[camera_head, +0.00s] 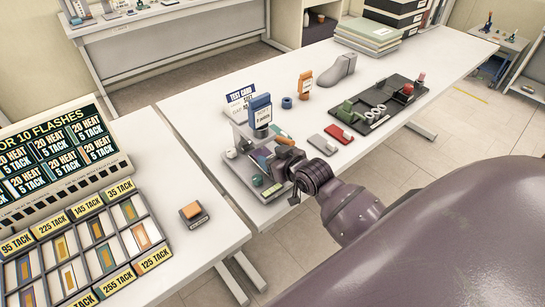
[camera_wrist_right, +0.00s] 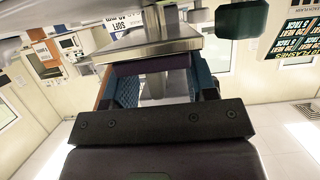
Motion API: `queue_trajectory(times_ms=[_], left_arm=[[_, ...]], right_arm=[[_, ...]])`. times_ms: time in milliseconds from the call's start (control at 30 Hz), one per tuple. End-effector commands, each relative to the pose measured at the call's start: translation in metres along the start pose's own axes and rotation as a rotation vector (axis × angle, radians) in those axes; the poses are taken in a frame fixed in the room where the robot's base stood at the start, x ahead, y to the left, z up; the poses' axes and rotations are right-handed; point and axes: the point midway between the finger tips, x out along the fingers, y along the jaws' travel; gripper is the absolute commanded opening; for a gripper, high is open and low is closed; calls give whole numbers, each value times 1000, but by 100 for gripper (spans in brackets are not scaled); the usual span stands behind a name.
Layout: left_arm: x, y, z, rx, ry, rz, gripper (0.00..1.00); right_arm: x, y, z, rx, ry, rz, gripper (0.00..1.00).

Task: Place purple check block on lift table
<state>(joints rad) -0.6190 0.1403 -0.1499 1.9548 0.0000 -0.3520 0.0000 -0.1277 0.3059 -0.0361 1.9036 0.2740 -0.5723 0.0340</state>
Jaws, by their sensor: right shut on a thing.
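My right gripper (camera_head: 283,165) reaches into a small metal test stand (camera_head: 262,189) at the near edge of the white table. In the right wrist view a dark purple block (camera_wrist_right: 150,64) sits between the blue-patterned finger pads, directly below a grey metal plate (camera_wrist_right: 155,46). The right gripper is shut on this block. I cannot tell whether block and plate touch. Which plate of the stand is the lift table is not clear. My left gripper is not in view.
A grey shoe form (camera_head: 338,71) stands farther back.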

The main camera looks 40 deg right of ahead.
Motion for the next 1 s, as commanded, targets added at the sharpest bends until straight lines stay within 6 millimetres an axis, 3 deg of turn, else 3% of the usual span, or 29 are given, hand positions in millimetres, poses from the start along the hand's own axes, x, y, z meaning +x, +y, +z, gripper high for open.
queue_trajectory(times_ms=[67,100,233,667,1000], left_arm=[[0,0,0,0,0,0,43],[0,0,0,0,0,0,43],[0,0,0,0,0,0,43],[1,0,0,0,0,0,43],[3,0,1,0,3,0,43]], right_arm=[[1,0,2,0,-1,0,29],[1,0,2,0,-1,0,57],[1,0,2,0,-1,0,77],[-6,0,0,-1,-1,1,78],[-64,0,1,-2,-1,0,78]])
